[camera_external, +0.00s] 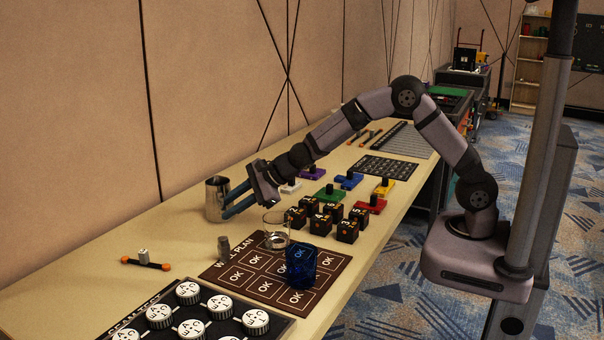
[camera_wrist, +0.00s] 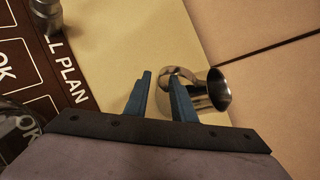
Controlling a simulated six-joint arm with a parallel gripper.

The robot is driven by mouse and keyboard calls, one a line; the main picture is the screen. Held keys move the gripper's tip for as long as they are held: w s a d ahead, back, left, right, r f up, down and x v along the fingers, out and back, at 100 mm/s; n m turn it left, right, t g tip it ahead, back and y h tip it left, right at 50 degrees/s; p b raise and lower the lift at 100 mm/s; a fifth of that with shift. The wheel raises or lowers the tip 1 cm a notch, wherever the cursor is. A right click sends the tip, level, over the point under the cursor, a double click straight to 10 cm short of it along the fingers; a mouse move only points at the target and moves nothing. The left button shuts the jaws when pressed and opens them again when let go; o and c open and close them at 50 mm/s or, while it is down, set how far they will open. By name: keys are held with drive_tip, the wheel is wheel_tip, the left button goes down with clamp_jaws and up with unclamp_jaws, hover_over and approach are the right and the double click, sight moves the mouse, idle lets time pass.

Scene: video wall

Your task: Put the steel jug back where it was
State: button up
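The steel jug (camera_external: 216,198) stands upright on the table near the wall, at the left of the external view. In the wrist view the jug (camera_wrist: 213,90) is just right of my fingers, with its open mouth to the right and its handle towards them. My gripper (camera_external: 226,203) reaches down beside the jug, with its blue fingers low. In the wrist view my gripper (camera_wrist: 160,75) is open, with table showing between the fingers. The right fingertip overlaps the handle in the picture; I cannot tell whether they touch.
A wall plan board (camera_external: 250,268) holds a clear glass (camera_external: 276,232) and a blue glass (camera_external: 301,266). Black numbered cubes (camera_external: 321,224) and coloured blocks (camera_external: 327,194) stand right of my gripper. A grey cylinder (camera_external: 224,247) stands by the board. Table left of the jug is mostly clear.

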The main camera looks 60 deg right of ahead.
drive_tip(key=shift+r, duration=0.15)
drive_tip(key=p+v, duration=0.1)
drive_tip(key=v, duration=1.1)
drive_tip(key=shift+p, duration=0.3)
drive_tip(key=s+d+r+n+g+p, duration=0.2)
drive_tip(key=s+n+p, duration=0.3)
drive_tip(key=s+n, duration=0.25)
drive_tip(key=s+d+r+n+g+p, duration=0.1)
drive_tip(key=s+n+g+p, duration=0.2)
drive_tip(key=s+n+p, duration=0.4)
drive_tip(key=s+d+r+n+g+h+p, duration=0.1)
drive_tip(key=s+d+n+g+h+p, duration=0.3)
drive_tip(key=s+d+n, duration=0.4)
drive_tip(key=s+d, duration=0.4)
drive_tip(key=s, duration=0.4)
drive_tip(key=shift+s+d+r+g, duration=0.15)
drive_tip(key=shift+d+r+g, duration=0.15)
